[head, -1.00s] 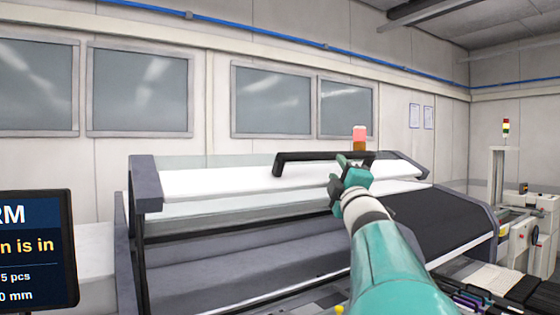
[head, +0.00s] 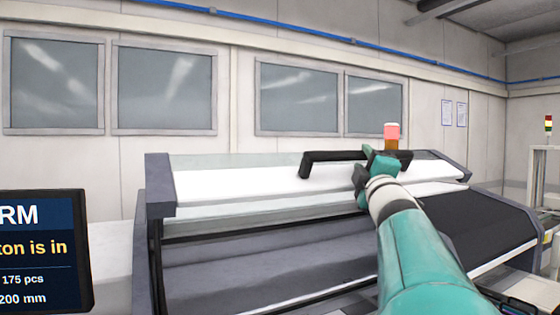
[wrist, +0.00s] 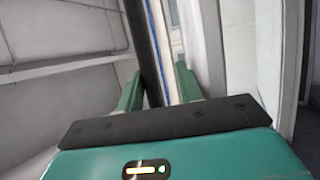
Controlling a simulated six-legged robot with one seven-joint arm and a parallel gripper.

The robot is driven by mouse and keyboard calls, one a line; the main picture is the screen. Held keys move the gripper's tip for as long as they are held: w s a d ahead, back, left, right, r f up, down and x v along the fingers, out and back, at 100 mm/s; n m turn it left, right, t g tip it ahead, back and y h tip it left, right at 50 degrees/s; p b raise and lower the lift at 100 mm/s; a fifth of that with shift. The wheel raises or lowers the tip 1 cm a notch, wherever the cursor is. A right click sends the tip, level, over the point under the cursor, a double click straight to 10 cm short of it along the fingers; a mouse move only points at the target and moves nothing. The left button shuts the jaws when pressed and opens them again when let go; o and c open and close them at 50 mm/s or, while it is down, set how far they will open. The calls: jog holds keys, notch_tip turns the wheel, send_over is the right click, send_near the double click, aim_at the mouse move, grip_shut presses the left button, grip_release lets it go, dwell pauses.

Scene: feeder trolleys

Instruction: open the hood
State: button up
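The hood (head: 240,182) is a long white panel with grey end pieces on the machine in the head view. A black bar handle (head: 325,157) runs along its upper part. My gripper (head: 370,165) is at the right part of this handle. In the wrist view the dark handle (wrist: 143,40) runs between the two teal fingers of my gripper (wrist: 157,85). The handle lies close to the left finger, and a gap shows between it and the right finger. The fingers look open around the handle.
A red and orange signal light (head: 391,134) stands behind the hood. A dark screen (head: 42,250) is at the lower left. A black sloping cover (head: 490,225) is to the right. Windows (head: 165,88) line the back wall.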

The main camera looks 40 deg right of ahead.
jog(key=shift+s+r, duration=0.2)
jog(key=shift+s, duration=0.05)
jog(key=shift+s+a, duration=0.15)
jog(key=shift+a, duration=0.05)
jog(key=shift+s+r, duration=0.2)
jog(key=shift+s, duration=0.25)
jog(key=c, duration=0.3)
jog(key=shift+w, duration=0.2)
grip_shut()
jog(key=shift+a, duration=0.1)
